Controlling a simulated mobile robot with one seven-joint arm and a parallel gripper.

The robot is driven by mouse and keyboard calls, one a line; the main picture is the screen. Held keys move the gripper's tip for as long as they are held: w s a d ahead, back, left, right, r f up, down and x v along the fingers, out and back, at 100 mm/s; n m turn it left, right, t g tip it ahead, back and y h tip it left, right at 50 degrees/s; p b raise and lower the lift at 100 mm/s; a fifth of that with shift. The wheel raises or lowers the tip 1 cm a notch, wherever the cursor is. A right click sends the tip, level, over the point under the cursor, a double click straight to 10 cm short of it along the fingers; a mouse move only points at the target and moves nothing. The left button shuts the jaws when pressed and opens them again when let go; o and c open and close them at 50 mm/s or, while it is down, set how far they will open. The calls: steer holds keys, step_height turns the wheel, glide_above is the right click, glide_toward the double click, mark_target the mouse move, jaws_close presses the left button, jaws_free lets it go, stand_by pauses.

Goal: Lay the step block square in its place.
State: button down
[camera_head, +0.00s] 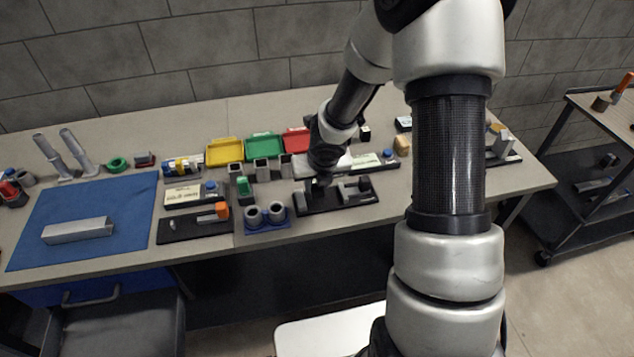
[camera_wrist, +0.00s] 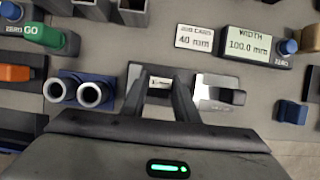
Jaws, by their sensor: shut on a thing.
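My gripper (camera_head: 318,184) is low over the left part of a black base plate (camera_head: 316,205) on the bench. In the wrist view its two fingers (camera_wrist: 164,78) reach down close together and are shut on a small piece, which I take to be the step block (camera_wrist: 159,92). Fingers and wrist hide most of it, so I cannot tell whether it touches the plate or sits square. A grey stepped part (camera_head: 350,192) stands on the right of the plate. The wrist view shows a pale metal surface with a dark part (camera_wrist: 230,96) right of the fingers.
A blue holder with two grey rings (camera_head: 265,215) is close left. Behind are grey square tubes (camera_head: 262,170) and a width display (camera_wrist: 254,45) reading 100.0 mm. Another black plate with an orange part (camera_head: 222,210) lies further left. The blue mat (camera_head: 130,200) has free room around a grey bar.

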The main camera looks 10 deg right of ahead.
steer(key=shift+f+b, duration=1.35)
steer(key=shift+f, duration=0.05)
stand_by(0.8)
steer(key=c, duration=1.3)
jaws_free()
steer(key=shift+a, duration=0.1)
steer(key=shift+r, duration=0.1)
